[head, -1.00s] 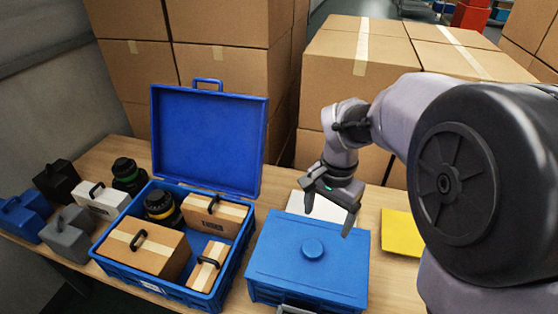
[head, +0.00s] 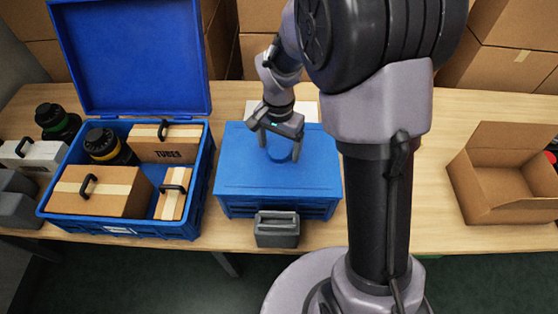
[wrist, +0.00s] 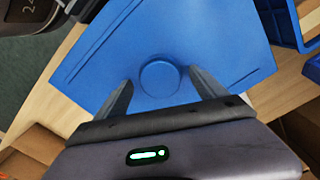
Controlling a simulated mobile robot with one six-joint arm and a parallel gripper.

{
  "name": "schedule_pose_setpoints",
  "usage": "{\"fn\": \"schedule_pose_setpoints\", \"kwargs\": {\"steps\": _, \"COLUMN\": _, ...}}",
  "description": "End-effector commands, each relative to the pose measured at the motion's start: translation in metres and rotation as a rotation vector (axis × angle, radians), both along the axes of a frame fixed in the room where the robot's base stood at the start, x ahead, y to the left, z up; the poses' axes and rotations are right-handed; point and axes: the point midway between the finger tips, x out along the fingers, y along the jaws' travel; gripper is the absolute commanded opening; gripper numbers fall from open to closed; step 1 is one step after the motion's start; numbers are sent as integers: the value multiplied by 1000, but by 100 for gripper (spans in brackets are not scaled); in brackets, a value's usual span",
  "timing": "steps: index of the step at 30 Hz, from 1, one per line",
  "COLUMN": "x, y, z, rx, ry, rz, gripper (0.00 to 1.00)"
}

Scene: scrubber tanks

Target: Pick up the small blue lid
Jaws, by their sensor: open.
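The small blue lid (head: 240,175) is a flat rectangular top on a blue box (head: 275,205) in the middle of the table. A round blue knob stands up from its middle. It also fills much of the wrist view (wrist: 215,40), with the knob between the fingers. My gripper (head: 279,153) is open and points down over the lid, one finger on each side of the knob. In the wrist view, my gripper (wrist: 161,80) has a gap on both sides of the knob. I cannot tell whether the fingertips touch the lid.
An open blue crate (head: 120,228) with cartons and a yellow-banded black jar (head: 107,147) stands on the left, its large lid (head: 135,60) raised. A grey handled case (head: 277,230) is in front of the blue box. An open cardboard box (head: 510,195) sits at the right.

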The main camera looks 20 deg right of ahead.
Motion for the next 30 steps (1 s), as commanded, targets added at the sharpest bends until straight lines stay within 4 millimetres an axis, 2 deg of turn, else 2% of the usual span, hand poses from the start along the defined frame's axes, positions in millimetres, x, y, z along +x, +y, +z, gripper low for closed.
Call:
{"fn": "schedule_pose_setpoints", "kwargs": {"steps": 1, "x": 0, "y": 0, "z": -9, "rx": 0, "ry": 0, "rz": -1, "gripper": 81}}
{"fn": "schedule_pose_setpoints", "kwargs": {"steps": 7, "x": 0, "y": 0, "z": -7, "rx": 0, "ry": -1, "rz": -1, "gripper": 79}}
{"fn": "schedule_pose_setpoints", "kwargs": {"steps": 18, "x": 0, "y": 0, "z": -7, "rx": 0, "ry": -1, "rz": -1, "gripper": 6}}
{"fn": "schedule_pose_setpoints", "kwargs": {"steps": 19, "x": 0, "y": 0, "z": -7, "rx": 1, "ry": -2, "rz": -1, "gripper": 4}}
{"fn": "schedule_pose_setpoints", "kwargs": {"steps": 26, "x": 0, "y": 0, "z": -5, "rx": 1, "ry": -2, "rz": -1, "gripper": 4}}
{"fn": "schedule_pose_setpoints", "kwargs": {"steps": 30, "x": 1, "y": 0, "z": 6, "rx": 0, "ry": -3, "rz": -1, "gripper": 4}}
